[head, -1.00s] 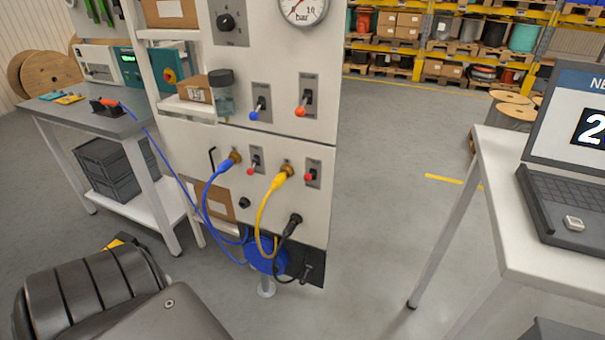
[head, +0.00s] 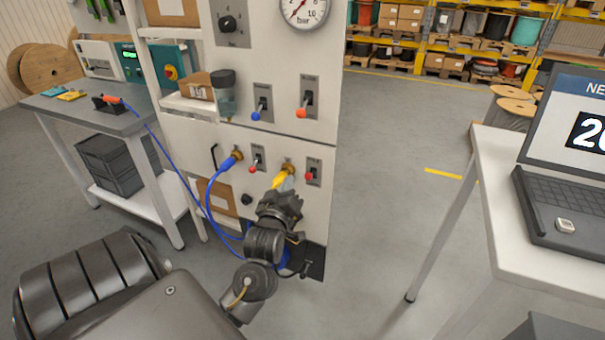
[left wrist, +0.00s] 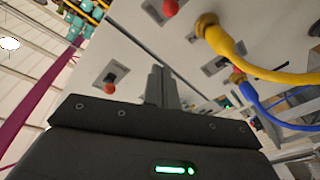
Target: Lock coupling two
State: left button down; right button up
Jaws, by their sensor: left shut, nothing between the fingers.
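The yellow cable's brass coupling (head: 287,169) is on the lower part of the white panel, with a red-knobbed lever (head: 310,175) to its right. My left gripper (head: 286,188) is in front of the panel just below this coupling and hides much of the yellow cable. In the left wrist view its fingers (left wrist: 160,86) are shut and empty. That view also shows the yellow coupling (left wrist: 206,26) and a red knob (left wrist: 170,7) near it. I cannot tell whether the fingers touch anything. My right gripper is out of view.
A blue cable's coupling (head: 237,155) with its own red-knobbed lever (head: 254,169) is to the left. Blue-knobbed (head: 256,115) and orange-knobbed (head: 302,112) levers sit above. A jar (head: 223,93) stands on a small shelf. A laptop table (head: 490,180) is at right, with clear floor between.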

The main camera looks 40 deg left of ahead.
aim_at(308, 176)
pick_arm(q)
jog(key=shift+w, duration=0.15)
jog(key=p+x, duration=0.2)
jog(key=x, duration=0.8)
jog(key=shift+w+r, duration=0.1)
jog(key=d+f, duration=0.1)
jog(key=d+f+p, duration=0.1)
jog(key=f, duration=0.1)
jog(key=shift+d+f, duration=0.2)
jog(key=shift+f, duration=0.15)
